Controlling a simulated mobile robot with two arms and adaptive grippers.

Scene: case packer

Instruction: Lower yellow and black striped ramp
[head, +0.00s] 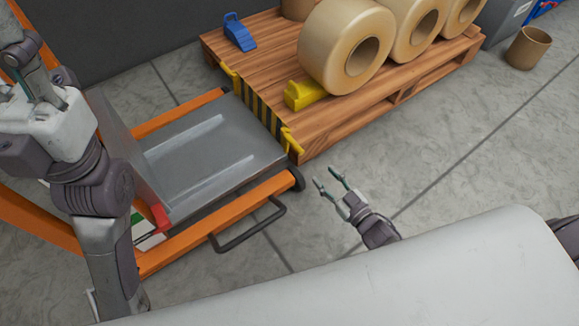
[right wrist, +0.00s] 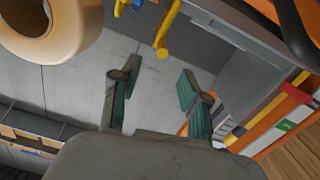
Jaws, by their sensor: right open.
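The yellow and black striped ramp (head: 258,108) shows in the head view as a narrow striped band between the grey metal bed (head: 205,145) of an orange cart and the wooden pallet. A yellow handle piece sits at each end of it, one near (head: 291,142) and one far (head: 229,76). My right gripper (head: 326,178) is open and empty, over the floor to the right of the near handle, apart from it. In the right wrist view a yellow handle (right wrist: 166,32) lies beyond the open fingers (right wrist: 155,85). My left gripper (head: 28,65) is at the upper left; its finger opening is unclear.
The pallet (head: 400,97) carries large tan rolls (head: 325,55), a yellow wedge (head: 304,95) and a blue wedge (head: 240,33). The orange cart frame (head: 225,220) has a dark looped bar (head: 250,232) on its near side.

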